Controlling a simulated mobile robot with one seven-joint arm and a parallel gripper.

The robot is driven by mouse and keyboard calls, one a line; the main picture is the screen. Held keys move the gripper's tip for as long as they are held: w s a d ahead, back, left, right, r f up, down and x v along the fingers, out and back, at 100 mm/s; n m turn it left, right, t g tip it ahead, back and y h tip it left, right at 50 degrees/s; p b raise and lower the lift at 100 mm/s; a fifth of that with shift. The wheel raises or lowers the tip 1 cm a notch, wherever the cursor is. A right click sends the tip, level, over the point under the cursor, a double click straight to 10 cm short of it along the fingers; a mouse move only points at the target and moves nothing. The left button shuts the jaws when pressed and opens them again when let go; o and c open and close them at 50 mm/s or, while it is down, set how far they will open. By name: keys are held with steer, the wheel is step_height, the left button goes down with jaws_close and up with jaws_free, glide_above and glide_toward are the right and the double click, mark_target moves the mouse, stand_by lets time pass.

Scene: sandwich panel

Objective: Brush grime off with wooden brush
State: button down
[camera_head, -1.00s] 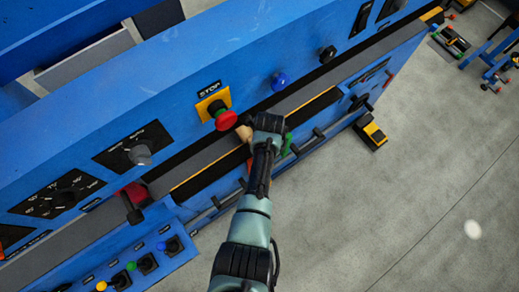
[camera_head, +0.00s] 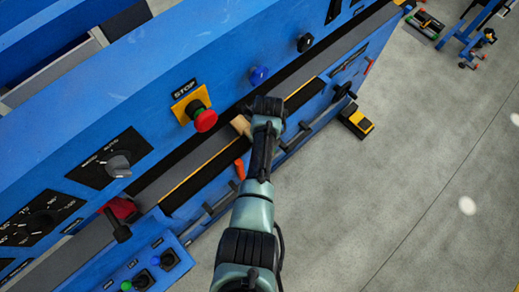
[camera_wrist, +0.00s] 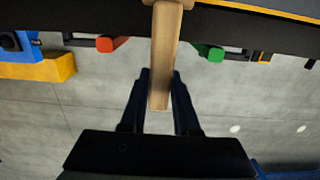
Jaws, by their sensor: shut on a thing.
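The wooden brush (camera_wrist: 163,50) is held in my gripper (camera_wrist: 160,78), its light brown handle upright in the wrist view between the two dark fingers. Its upper end runs out of that view. In the head view a bit of the brush (camera_head: 241,125) shows just left of my gripper (camera_head: 265,110), over the dark ledge (camera_head: 195,160) of the blue panel (camera_head: 150,85). My wrist hides the rest. I cannot make out any grime, nor tell whether the brush touches the ledge.
A red stop button (camera_head: 205,120) sticks out left of my gripper, with a blue knob (camera_head: 259,75) and a black knob (camera_head: 305,42) above. Orange (camera_wrist: 105,44) and green (camera_wrist: 209,52) handles flank the brush. Right floor is mostly open.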

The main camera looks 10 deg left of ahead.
steer(key=shift+w, duration=0.1)
steer(key=shift+w+d+f+b, duration=0.15)
steer(key=shift+w+d+b, duration=1.3)
steer(key=shift+b, duration=0.4)
steer(key=shift+w+a, duration=0.1)
steer(key=w+d+b, duration=0.1)
steer(key=b, duration=0.1)
steer(key=w+d+b, duration=0.1)
steer(key=w+b, duration=0.1)
steer(key=shift+w+d, duration=0.2)
steer(key=shift+d, duration=0.05)
